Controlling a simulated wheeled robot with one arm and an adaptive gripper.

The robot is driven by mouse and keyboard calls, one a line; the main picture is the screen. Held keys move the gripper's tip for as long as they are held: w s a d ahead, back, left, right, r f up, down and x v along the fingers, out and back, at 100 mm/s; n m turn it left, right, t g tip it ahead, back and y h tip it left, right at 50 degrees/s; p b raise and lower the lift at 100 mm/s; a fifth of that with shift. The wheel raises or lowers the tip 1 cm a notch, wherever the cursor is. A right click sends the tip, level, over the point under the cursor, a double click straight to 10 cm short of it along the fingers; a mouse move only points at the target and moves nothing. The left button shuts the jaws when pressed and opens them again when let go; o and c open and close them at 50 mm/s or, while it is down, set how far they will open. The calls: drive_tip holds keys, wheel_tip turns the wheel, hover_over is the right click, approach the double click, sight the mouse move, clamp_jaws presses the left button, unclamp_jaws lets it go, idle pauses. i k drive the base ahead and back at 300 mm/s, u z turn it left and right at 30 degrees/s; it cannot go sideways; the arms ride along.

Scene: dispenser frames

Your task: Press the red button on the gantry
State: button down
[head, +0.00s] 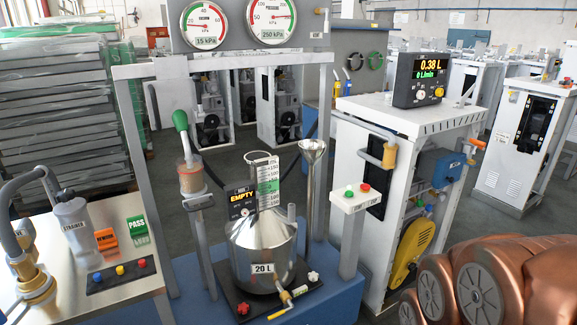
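A grey gantry frame (225,62) stands over a blue base, with two round gauges on the panel above it. At its right post, a small white box (355,199) on a grey pedestal carries a red button (365,187) on the right and a green button (349,194) on the left. Both buttons are in plain sight with nothing in front of them. My gripper is not in view, so its state is not shown.
A steel 20 L vessel (262,252) and a green-handled lever (181,122) stand inside the frame. Another panel with a red button (142,263) lies on the left bench. A white cabinet (405,118) with a 0.38 L display stands close behind the button box.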

sight(365, 186)
drive_tip(key=z, duration=0.4)
drive_tip(key=i, duration=1.25)
drive_tip(key=u, duration=0.95)
drive_tip(key=i, duration=0.35)
drive_tip(key=u, duration=0.35)
drive_tip(key=k, duration=0.5)
drive_tip(key=z, duration=1.15)
drive_tip(key=i, duration=0.55)
drive_tip(key=u, duration=0.2)
